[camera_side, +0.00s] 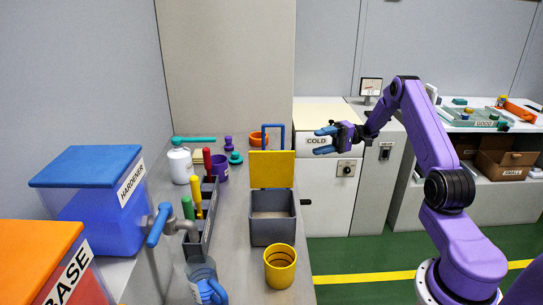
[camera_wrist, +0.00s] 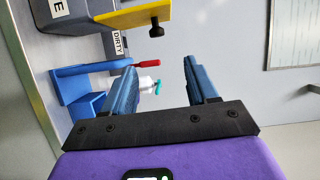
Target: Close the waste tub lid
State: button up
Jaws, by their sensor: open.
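The waste tub appears to be the dark grey square box (camera_side: 273,232) on the bench in the side view. Its yellow lid (camera_side: 271,169) stands upright at the back edge, and the tub's opening is uncovered. My gripper (camera_side: 318,140) is open and empty, with blue fingers. In the picture it is to the right of the lid and a little higher, apart from it, in front of the COLD cabinet. In the wrist view the fingers (camera_wrist: 162,75) are spread with nothing held between them. A grey and yellow part (camera_wrist: 130,20) shows at the top there; I cannot tell whether it is the tub.
A yellow cup (camera_side: 281,266) stands in front of the tub. A grey tool rack (camera_side: 198,235) is to its left. A blue frame (camera_side: 274,135) and an orange ring (camera_side: 257,140) are behind the lid. The COLD cabinet (camera_side: 328,170) stands right of the bench.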

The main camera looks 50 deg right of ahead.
aim_at(272, 155)
jog(key=x, duration=1.7)
jog(key=shift+a+f, duration=0.3)
jog(key=shift+f, duration=0.05)
grip_shut()
